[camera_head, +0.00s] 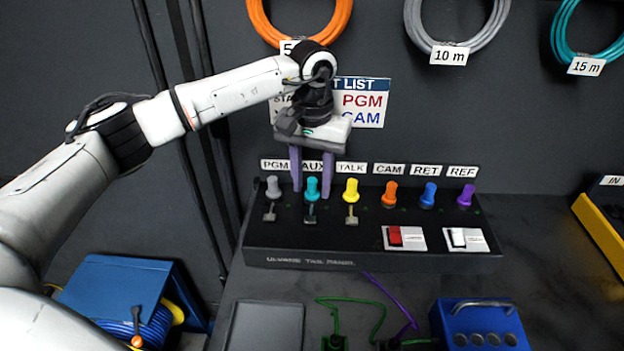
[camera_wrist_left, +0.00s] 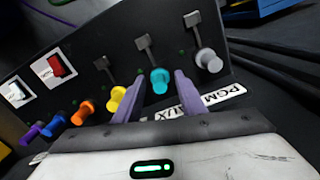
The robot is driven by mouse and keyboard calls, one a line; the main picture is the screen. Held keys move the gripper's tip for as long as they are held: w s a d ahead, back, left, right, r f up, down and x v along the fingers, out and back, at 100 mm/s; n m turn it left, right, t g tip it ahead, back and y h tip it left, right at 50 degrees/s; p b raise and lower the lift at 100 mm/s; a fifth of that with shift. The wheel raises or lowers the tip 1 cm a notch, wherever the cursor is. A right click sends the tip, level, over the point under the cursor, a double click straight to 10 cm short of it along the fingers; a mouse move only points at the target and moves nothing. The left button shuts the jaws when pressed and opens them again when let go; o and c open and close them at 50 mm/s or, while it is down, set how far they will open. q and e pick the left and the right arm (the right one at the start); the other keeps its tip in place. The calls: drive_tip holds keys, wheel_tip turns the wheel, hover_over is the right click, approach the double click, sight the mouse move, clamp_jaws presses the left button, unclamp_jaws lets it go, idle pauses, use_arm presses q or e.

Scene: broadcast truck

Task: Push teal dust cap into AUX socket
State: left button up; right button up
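The teal dust cap (camera_head: 312,188) stands at the AUX position on the black tail panel (camera_head: 300,257), between the grey PGM cap (camera_head: 273,187) and the yellow TALK cap (camera_head: 351,190). My left gripper (camera_head: 312,186) points down there, its two purple fingers spread on either side of the teal cap. In the left wrist view the teal cap (camera_wrist_left: 160,80) sits between the open fingers (camera_wrist_left: 158,92), with a visible gap on each side. The AUX socket is hidden under the cap; I cannot tell how deep the cap sits. My right gripper is out of view.
Orange (camera_head: 390,194), blue (camera_head: 429,195) and purple (camera_head: 466,196) caps stand farther right in the row. Small levers and two switches, red (camera_head: 406,237) and white (camera_head: 463,238), sit in front. A blue box (camera_head: 480,325) and cables lie on the desk below.

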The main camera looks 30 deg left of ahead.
sight(312, 181)
use_arm(q)
wheel_tip(312, 181, up, 10)
drive_tip(key=shift+r, duration=0.2)
idle(0.5)
idle(0.4)
